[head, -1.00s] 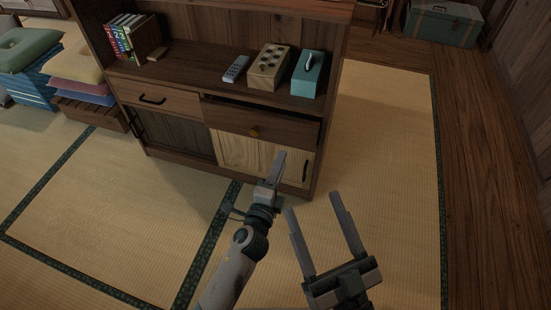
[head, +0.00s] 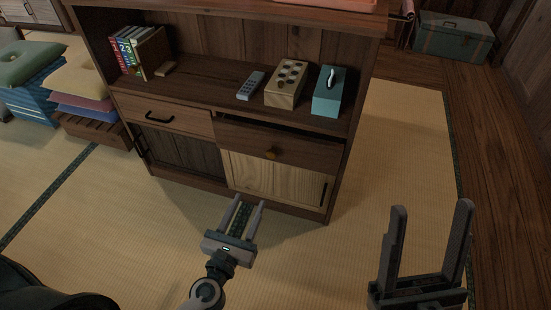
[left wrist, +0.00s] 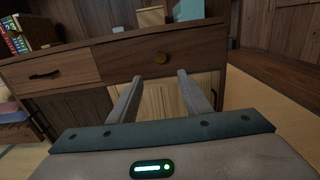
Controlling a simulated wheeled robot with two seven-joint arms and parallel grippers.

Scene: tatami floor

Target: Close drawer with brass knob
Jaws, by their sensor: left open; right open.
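The drawer with the brass knob (head: 300,150) is the right one of two drawers in a wooden cabinet. It stands partly pulled out, with a dark gap above its front. Its brass knob (head: 271,153) faces me, and it also shows in the left wrist view (left wrist: 161,58). My left gripper (head: 249,202) is open and empty, in front of and below the drawer, apart from it. In the left wrist view its fingers (left wrist: 156,84) point toward the drawer front, below the knob. My right gripper (head: 432,210) is open and empty over the tatami, right of the cabinet.
The left drawer (head: 165,114) with a black handle looks flush. On the shelf above are a remote (head: 250,85), a wooden box with holes (head: 287,83), a teal tissue box (head: 329,92) and books (head: 138,52). Cushions (head: 85,83) are stacked at left. Tatami in front is clear.

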